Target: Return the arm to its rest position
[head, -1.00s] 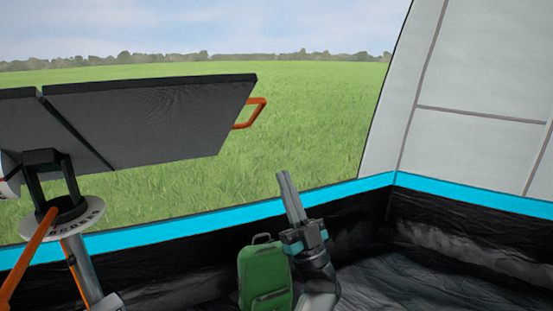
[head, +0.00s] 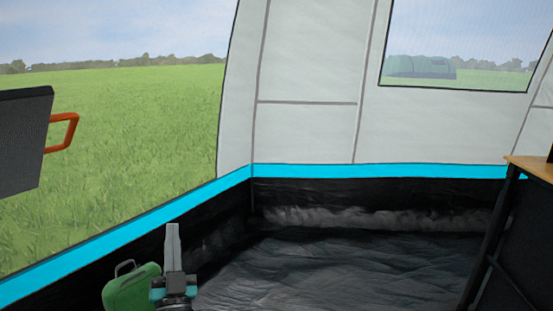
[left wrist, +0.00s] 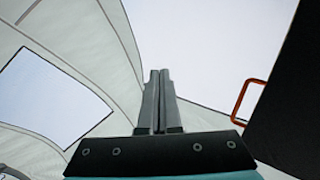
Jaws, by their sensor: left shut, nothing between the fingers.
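My left gripper (head: 173,232) is at the lower left of the head view, pointing upward. Its fingers are shut and empty. They also show shut in the left wrist view (left wrist: 159,85), with tent walls and pale sky beyond them. In the head view the gripper stands beside and partly in front of a green case (head: 130,288). I cannot tell if they touch. My right gripper is not in any view.
A dark panel with an orange handle (head: 62,133) is at the left edge; the handle also shows in the left wrist view (left wrist: 244,101). A table with a wooden top (head: 534,166) and dark frame is at the right. The black tent floor (head: 330,270) between is clear.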

